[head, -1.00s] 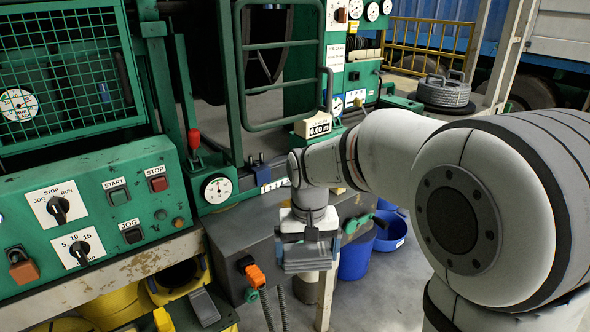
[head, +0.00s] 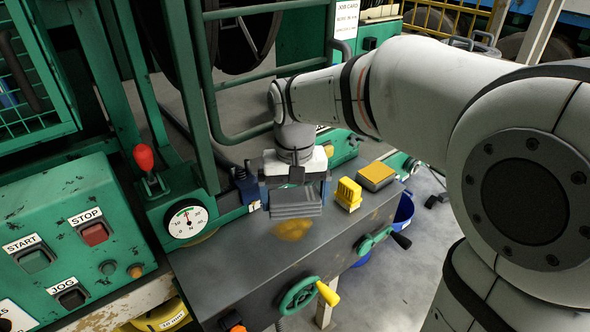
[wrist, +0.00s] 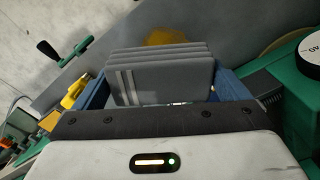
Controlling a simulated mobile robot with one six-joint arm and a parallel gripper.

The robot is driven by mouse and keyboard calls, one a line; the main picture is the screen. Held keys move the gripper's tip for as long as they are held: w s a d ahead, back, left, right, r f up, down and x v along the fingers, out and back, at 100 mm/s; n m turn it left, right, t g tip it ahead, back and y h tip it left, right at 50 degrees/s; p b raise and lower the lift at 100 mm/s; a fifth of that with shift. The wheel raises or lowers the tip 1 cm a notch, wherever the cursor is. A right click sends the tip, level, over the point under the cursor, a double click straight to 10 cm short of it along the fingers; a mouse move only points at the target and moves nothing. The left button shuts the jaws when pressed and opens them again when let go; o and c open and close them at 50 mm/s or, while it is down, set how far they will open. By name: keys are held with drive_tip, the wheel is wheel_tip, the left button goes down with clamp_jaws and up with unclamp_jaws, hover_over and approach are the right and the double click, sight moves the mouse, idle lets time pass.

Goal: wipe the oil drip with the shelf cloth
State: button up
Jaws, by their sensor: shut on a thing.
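The oil drip (head: 293,230) is a brownish-yellow patch on the dark grey bench top. It also shows in the wrist view (wrist: 165,37), partly hidden behind the cloth. My gripper (head: 294,190) is shut on the grey folded cloth (head: 296,209), which has pale stripes at one end in the wrist view (wrist: 160,78). Blue fingers flank the cloth there. The cloth is just behind and above the drip in the head view; I cannot tell whether it touches the bench top.
A yellow block-like object (head: 348,194) and a yellow-topped box (head: 376,176) stand right of the cloth. A dial gauge (head: 187,222) and red-knobbed lever (head: 145,160) are at left. A green handwheel (head: 299,295) and a crank (head: 378,240) project from the bench front.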

drive_tip(key=shift+w, duration=0.45)
drive_tip(key=shift+s, duration=0.15)
drive_tip(key=shift+f+b, duration=1.95)
drive_tip(key=shift+f, duration=0.65)
drive_tip(key=shift+s+a, duration=0.8)
drive_tip(key=shift+a, duration=0.3)
drive_tip(key=shift+s+a, duration=0.75)
drive_tip(key=shift+a, duration=0.4)
drive_tip(key=shift+s+a, duration=0.8)
drive_tip(key=shift+a, duration=0.3)
